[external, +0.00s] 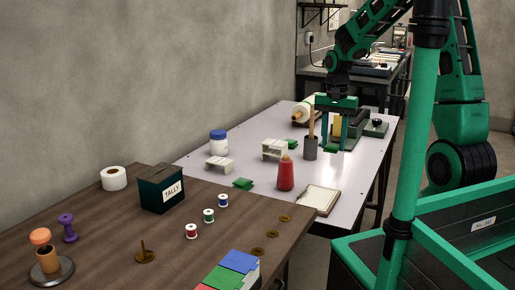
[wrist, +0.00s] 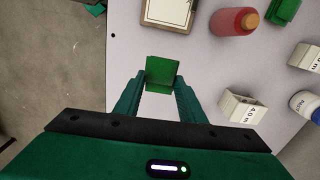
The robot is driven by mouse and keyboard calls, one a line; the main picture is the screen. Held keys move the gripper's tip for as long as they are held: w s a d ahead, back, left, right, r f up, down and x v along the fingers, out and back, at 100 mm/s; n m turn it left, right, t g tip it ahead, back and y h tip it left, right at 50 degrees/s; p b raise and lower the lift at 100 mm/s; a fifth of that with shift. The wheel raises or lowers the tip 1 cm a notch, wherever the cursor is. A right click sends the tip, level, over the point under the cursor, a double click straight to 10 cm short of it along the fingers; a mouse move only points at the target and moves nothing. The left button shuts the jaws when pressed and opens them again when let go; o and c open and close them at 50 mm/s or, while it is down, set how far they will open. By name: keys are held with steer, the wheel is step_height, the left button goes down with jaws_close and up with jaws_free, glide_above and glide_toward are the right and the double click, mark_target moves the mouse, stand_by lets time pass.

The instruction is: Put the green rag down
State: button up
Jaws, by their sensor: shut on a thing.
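My gripper (external: 332,147) points down over the pale table (external: 192,158), near its right side. It is shut on a green rag (wrist: 161,72), which shows between the fingertips in the wrist view. In the external view the rag (external: 330,149) is a small patch at the fingertips. I cannot tell whether it touches the tabletop. Another green cloth piece (external: 243,183) lies on the table near the wooden counter, and one more green piece (external: 292,144) shows by the white rack.
A red bottle (external: 286,174), a framed pad (external: 321,199), a grey cup with a stick (external: 310,149) and white racks (external: 274,149) stand around. A roll (external: 305,113) and a green machine (external: 372,128) are at the back. Bare tabletop shows beside the rag in the wrist view.

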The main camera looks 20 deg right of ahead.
step_height(320, 180, up, 14)
steer(key=w+a+r+n, duration=0.1)
steer(key=a+n, duration=0.7)
steer(key=a, duration=2.5)
steer(key=s+a+n, duration=0.3)
steer(key=s+a, duration=0.4)
steer(key=a, duration=0.4)
steer(key=s+a+n, duration=0.2)
steer(key=s+a, duration=0.5)
steer(key=a, duration=0.4)
steer(key=s+a+f+n, duration=0.1)
steer(key=s+a+n, duration=0.1)
steer(key=s+a, duration=0.55)
steer(key=s+a+f+n, duration=0.15)
steer(key=s+a, duration=0.35)
steer(key=s, duration=0.6)
glide_above(120, 226)
steer(key=shift+n, duration=0.45)
step_height(120, 226, down, 11)
steer(key=shift+f, duration=2.15)
